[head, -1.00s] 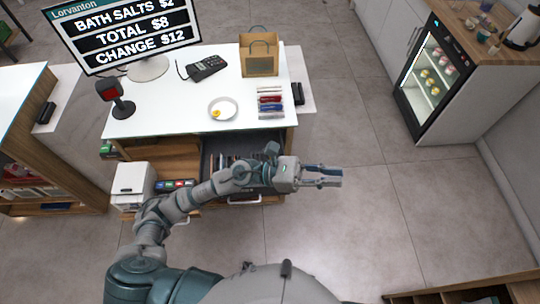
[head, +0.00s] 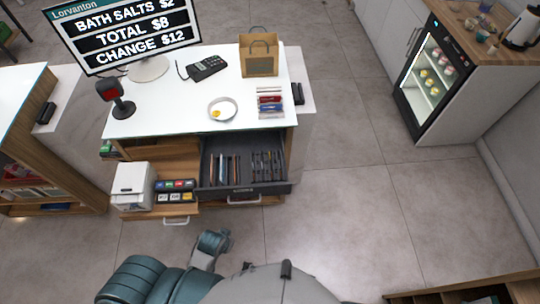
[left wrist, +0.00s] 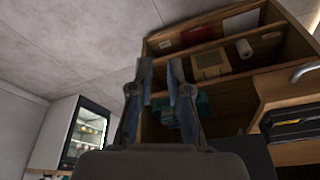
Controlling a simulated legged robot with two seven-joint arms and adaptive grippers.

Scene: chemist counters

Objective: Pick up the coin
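A small yellow coin (head: 216,113) lies in a round white dish (head: 234,102) on the white counter (head: 180,95) in the head view. An open drawer (head: 270,189) with compartments of notes or slips sticks out below the counter. In the left wrist view my left gripper (left wrist: 160,65) points away from my body with its two fingers apart and nothing between them. In the head view only part of my left arm shows at the bottom, and its gripper is not visible there. My right gripper is in neither view. The coin is not visible in the left wrist view.
A monitor (head: 125,33), a card terminal (head: 208,67), a paper bag (head: 259,55), a scanner (head: 115,98) and a rack of coloured packets (head: 270,103) stand on the counter. A white printer (head: 132,180) sits left of the drawer. A small fridge (head: 431,75) stands right. Floor between is clear.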

